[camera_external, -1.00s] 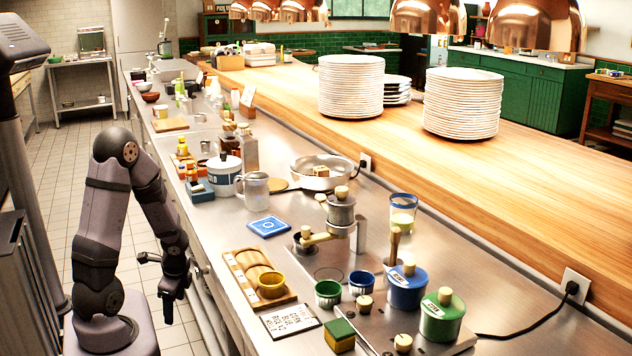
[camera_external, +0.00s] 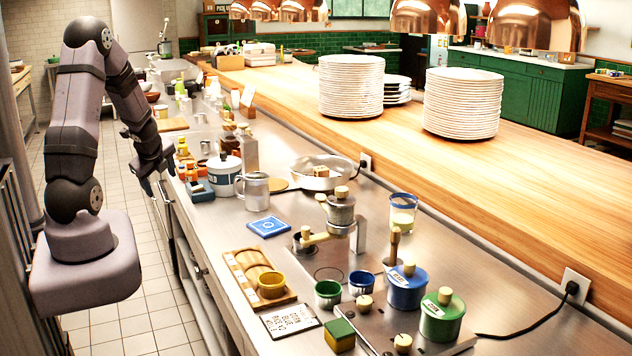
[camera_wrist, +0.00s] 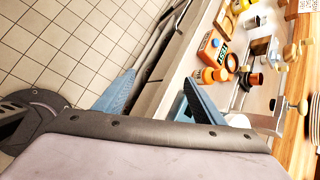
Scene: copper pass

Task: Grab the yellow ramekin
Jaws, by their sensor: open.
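The yellow ramekin (camera_external: 271,285) sits upright at the near end of a wooden tray (camera_external: 240,272) with round slots, near the counter's front edge. A green ramekin (camera_external: 327,293) and a blue ramekin (camera_external: 360,283) stand to its right, off the tray. My gripper (camera_external: 158,178) is at the counter's front edge, well behind and left of the yellow ramekin in the external view. In the wrist view my gripper (camera_wrist: 160,95) shows two blue fingers spread wide with nothing between them. I cannot make out the yellow ramekin in the wrist view.
A white pot (camera_external: 224,177), a metal mug (camera_external: 256,192) and orange-capped bottles (camera_wrist: 213,75) stand near my gripper. A blue tile (camera_external: 268,226) lies flat on the counter. A menu card (camera_external: 291,320) and a green-yellow block (camera_external: 339,336) are close to the ramekins. The floor aisle is clear.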

